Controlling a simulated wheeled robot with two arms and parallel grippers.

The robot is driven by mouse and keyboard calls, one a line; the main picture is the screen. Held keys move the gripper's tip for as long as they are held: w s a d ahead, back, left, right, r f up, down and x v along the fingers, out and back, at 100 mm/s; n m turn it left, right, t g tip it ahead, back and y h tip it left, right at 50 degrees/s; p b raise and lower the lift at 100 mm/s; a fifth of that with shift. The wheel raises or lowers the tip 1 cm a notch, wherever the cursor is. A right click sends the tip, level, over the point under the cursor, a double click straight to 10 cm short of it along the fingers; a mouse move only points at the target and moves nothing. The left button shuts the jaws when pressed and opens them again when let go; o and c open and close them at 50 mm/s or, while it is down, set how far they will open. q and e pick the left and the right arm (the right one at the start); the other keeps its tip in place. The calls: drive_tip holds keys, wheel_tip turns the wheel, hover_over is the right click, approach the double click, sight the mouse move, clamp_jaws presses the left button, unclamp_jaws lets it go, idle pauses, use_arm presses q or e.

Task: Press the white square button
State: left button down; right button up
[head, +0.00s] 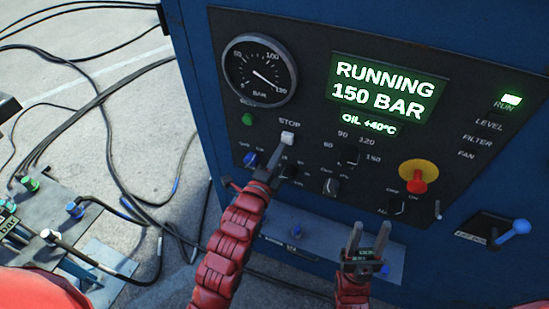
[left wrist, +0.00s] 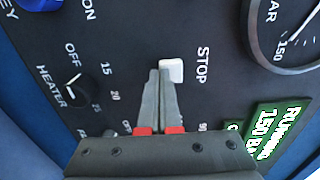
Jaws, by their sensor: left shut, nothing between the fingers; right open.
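The white square button (head: 287,138) sits on the dark control panel under the label STOP. It also shows in the left wrist view (left wrist: 171,69), just beyond the fingertips. My left gripper (head: 277,163) is shut and empty, with its tips right at the lower edge of the button; in the left wrist view (left wrist: 160,76) the tips overlap the button's edge. I cannot tell whether they touch it or whether it is pushed in. My right gripper (head: 368,240) is open and empty in front of the panel's lower part.
The display (head: 382,90) reads RUNNING 150 BAR. A pressure gauge (head: 260,70), a green button (head: 247,119), a red knob on yellow (head: 417,178) and a blue-handled lever (head: 512,231) are on the blue cabinet. Cables (head: 95,110) lie on the floor at left.

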use_arm(q)
drive_tip(key=shift+w+d, duration=0.1)
drive_tip(key=shift+w, duration=0.15)
